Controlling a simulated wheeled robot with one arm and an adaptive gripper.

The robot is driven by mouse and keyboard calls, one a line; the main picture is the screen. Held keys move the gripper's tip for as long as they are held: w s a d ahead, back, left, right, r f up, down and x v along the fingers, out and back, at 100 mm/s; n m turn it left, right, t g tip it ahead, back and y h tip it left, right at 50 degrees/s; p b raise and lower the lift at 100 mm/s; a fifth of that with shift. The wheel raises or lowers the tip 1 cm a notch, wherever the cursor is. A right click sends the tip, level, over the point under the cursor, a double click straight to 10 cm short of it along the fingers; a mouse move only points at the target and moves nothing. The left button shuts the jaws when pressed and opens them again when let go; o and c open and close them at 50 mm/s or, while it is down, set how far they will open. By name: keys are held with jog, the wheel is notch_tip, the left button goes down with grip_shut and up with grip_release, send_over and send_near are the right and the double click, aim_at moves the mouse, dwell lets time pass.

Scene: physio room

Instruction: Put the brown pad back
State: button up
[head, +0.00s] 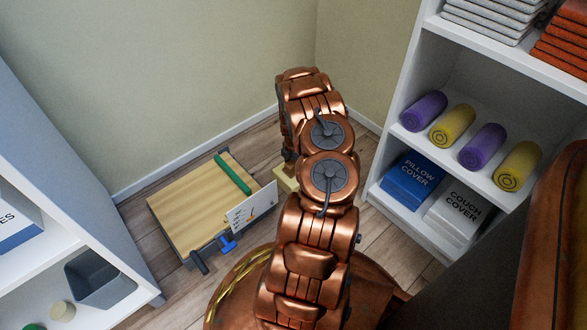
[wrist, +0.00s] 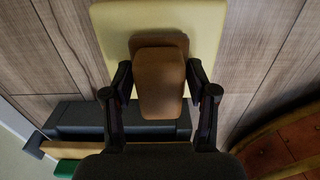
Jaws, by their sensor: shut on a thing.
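In the wrist view, my gripper (wrist: 160,84) is shut on the brown pad (wrist: 160,90), a rounded block with one finger at each side. Behind the pad is a pale yellow flat thing (wrist: 112,25), with a darker brown patch on it; I cannot tell whether that patch is shadow or another pad, or whether the held pad touches it. In the head view, my arm hides the gripper and the pad. Only a corner of the pale yellow thing (head: 284,181) shows there, left of my arm.
A low wooden-topped platform (head: 190,205) with a green roller (head: 233,174), a white card (head: 251,208) and a blue item (head: 228,242) stands left of my arm. White shelves (head: 392,133) with rolls and boxes stand right. Another shelf (head: 60,190) is left, holding a grey bin (head: 100,279).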

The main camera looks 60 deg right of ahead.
dwell(0.3)
jog(key=o, duration=1)
jog(key=shift+f, duration=0.15)
